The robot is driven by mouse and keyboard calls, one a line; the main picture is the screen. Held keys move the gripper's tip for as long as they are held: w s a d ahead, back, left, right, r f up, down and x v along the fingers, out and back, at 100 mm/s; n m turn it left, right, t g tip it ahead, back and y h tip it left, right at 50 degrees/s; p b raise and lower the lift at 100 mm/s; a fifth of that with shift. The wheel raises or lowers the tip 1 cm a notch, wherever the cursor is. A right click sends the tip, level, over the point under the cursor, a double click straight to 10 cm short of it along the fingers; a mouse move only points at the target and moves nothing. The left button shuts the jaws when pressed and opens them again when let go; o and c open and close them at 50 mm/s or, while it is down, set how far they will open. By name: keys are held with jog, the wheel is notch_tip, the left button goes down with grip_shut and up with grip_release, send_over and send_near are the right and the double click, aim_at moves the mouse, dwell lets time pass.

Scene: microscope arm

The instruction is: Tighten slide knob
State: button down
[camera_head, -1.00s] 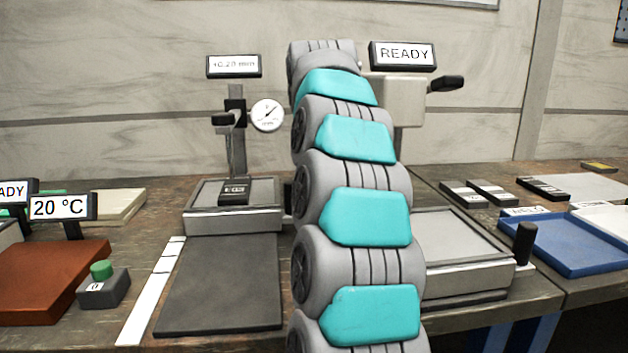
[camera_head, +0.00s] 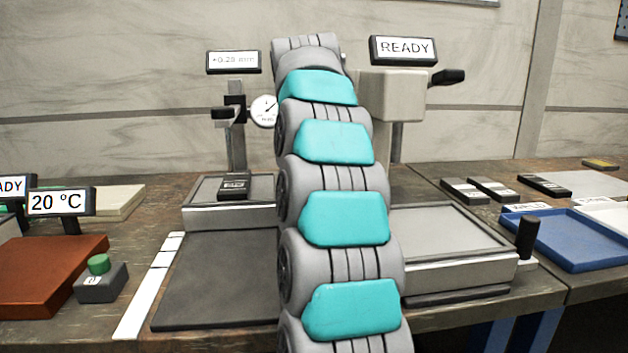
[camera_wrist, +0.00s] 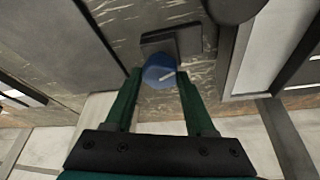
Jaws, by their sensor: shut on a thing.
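In the wrist view, a round blue knob (camera_wrist: 159,71) with a white line on its face sits in front of a dark block (camera_wrist: 172,41). My gripper (camera_wrist: 160,76) has its two green fingers on either side of the knob and is shut on it. The white line lies slanted, rising to the right. In the head view my arm hides the knob and the gripper. To the left of my arm is a gauge stand with a dial (camera_head: 264,110) and a display (camera_head: 233,62) that seems to read +0.28 mm.
A machine with a READY display (camera_head: 403,50) and a grey plate (camera_head: 440,232) stands right of my arm. A blue tray (camera_head: 570,240) lies further right. A dark mat (camera_head: 215,285) lies in front of the gauge stand. A green-button box (camera_head: 100,281) is at left.

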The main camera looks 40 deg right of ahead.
jog(key=m+g, duration=0.1)
jog(key=m, duration=0.2)
jog(key=shift+w+h, duration=0.15)
jog(key=shift+h, duration=0.25)
jog(key=shift+r+m+g+p, duration=0.15)
jog(key=shift+m+g+p, duration=0.2)
jog(key=shift+m, duration=0.75)
jog(key=shift+c, duration=1.2)
grip_release()
